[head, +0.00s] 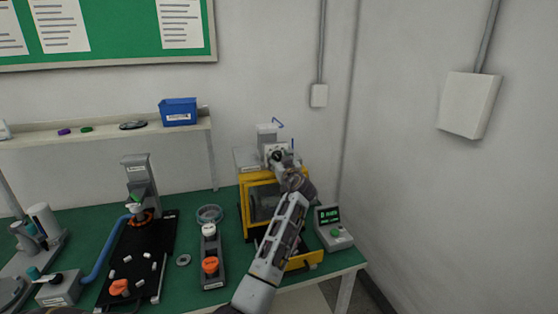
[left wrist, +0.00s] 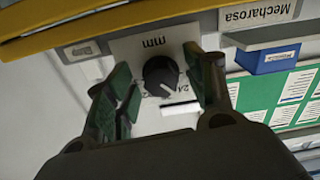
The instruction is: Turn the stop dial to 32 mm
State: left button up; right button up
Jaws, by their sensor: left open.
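The stop dial (left wrist: 161,75) is a round black knob on a light plate marked "mm" in the left wrist view. A pale pointer mark shows on its lower right side, near a printed number that looks like 24; other numbers are hidden or too small to read. My left gripper (left wrist: 158,82) is open, with one dark finger on each side of the dial and visible gaps between them. In the head view my left gripper (head: 287,170) is in front of the dial plate at the top of the yellow-framed machine (head: 247,181). My right gripper is not in view.
A small box with a green display (head: 327,214) stands right of the machine. A grey block with an orange knob (head: 210,264) and a black tray with loose parts (head: 140,243) lie to the left. A shelf (head: 95,135) holds a blue bin (head: 178,112).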

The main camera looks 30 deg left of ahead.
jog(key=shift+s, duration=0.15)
pick_arm(q)
jog(key=c, duration=1)
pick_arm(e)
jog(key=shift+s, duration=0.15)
